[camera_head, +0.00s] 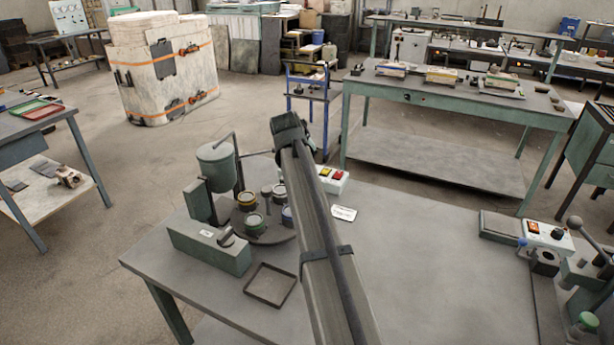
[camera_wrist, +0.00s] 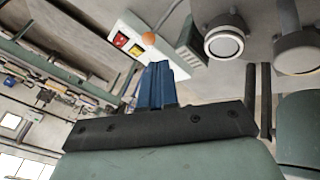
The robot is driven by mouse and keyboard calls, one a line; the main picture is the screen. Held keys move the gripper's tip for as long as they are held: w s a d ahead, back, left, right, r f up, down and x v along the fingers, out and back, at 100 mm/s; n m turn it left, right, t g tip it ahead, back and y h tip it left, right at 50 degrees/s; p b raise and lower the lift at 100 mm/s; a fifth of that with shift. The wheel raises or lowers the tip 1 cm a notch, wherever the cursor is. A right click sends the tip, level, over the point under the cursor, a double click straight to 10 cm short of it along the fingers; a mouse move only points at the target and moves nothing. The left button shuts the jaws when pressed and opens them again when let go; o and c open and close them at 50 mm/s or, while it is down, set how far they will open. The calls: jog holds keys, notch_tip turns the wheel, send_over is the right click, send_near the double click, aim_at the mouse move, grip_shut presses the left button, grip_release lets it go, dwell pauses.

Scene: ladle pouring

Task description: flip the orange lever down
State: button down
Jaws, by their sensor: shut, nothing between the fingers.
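A small orange ball, which looks like the knob of the orange lever (camera_wrist: 148,38), shows in the wrist view beside a white control box (camera_wrist: 122,28) with a red and a yellow button. The control box also shows in the head view (camera_head: 341,186), just right of my arm; I cannot make out the orange knob there. My gripper (camera_wrist: 157,66) has its blue fingers shut with nothing between them. The fingertips appear just below the knob in the wrist view, with no clear contact. In the head view my arm hides the fingers.
Left of my arm stand a green pot on a stand (camera_head: 216,165), several round tins on a turntable (camera_head: 262,232), and a shallow brown tray (camera_head: 270,284). A machine with a switch panel (camera_head: 548,236) stands at right. The table's middle right (camera_head: 420,270) is clear.

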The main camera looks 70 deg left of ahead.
jog(key=x, duration=1)
jog(key=shift+w, duration=0.1)
jog(key=w+a+f+g+h, duration=0.2)
jog(key=f, duration=0.1)
jog(key=shift+s+d+r, duration=0.15)
jog(key=shift+r, duration=0.05)
dwell(0.3)
jog(key=shift+r, duration=0.15)
jog(key=shift+r, duration=0.65)
